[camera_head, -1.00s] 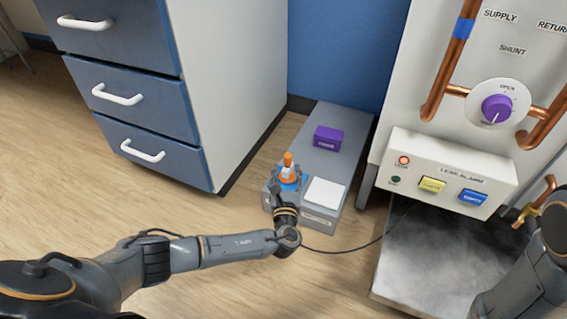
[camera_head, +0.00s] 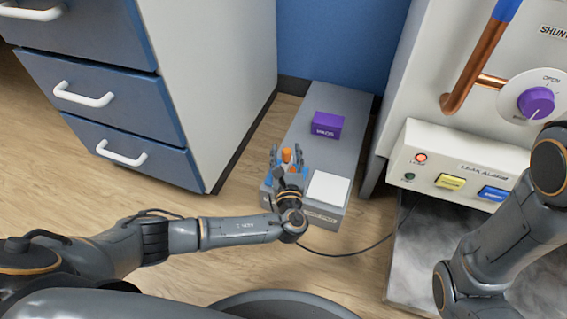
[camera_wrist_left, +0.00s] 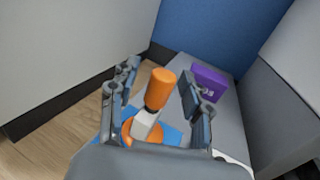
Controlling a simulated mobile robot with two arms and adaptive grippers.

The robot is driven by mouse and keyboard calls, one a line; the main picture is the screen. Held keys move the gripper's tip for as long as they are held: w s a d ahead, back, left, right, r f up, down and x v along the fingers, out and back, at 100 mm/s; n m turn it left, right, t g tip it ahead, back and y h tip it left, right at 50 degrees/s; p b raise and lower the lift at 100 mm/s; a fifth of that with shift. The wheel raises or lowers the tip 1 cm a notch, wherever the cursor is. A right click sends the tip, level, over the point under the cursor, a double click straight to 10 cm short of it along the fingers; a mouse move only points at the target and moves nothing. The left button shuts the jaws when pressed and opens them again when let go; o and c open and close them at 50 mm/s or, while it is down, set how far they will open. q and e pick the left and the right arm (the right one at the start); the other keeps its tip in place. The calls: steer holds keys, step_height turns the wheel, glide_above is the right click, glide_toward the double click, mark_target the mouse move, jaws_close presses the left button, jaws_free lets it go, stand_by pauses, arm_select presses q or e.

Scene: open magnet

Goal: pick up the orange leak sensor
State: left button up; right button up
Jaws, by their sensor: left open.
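The orange leak sensor (camera_head: 287,155) stands on a blue patch on the low grey bench. In the left wrist view the sensor (camera_wrist_left: 160,90) shows an orange top, a white middle and an orange base. My left gripper (camera_head: 287,153) is open, with its fingers on either side of the sensor. In the left wrist view the left gripper's fingers (camera_wrist_left: 160,85) stand apart from the orange top, with gaps showing. My wrist hides the sensor's lower part in the head view. My right arm shows at the right, but its gripper is out of view.
A purple box (camera_head: 327,125) sits on the grey bench (camera_head: 313,100) behind the sensor. A white square pad (camera_head: 328,188) lies to its right. Drawers (camera_head: 100,90) stand at the left. The leak alarm panel (camera_head: 460,168) is at the right, and a black cable (camera_head: 365,249) runs along the floor.

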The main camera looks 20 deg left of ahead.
arm_select(q)
steer(key=shift+s, duration=0.1)
jaws_close()
steer(key=shift+r, duration=0.1)
steer(key=shift+r, duration=0.1)
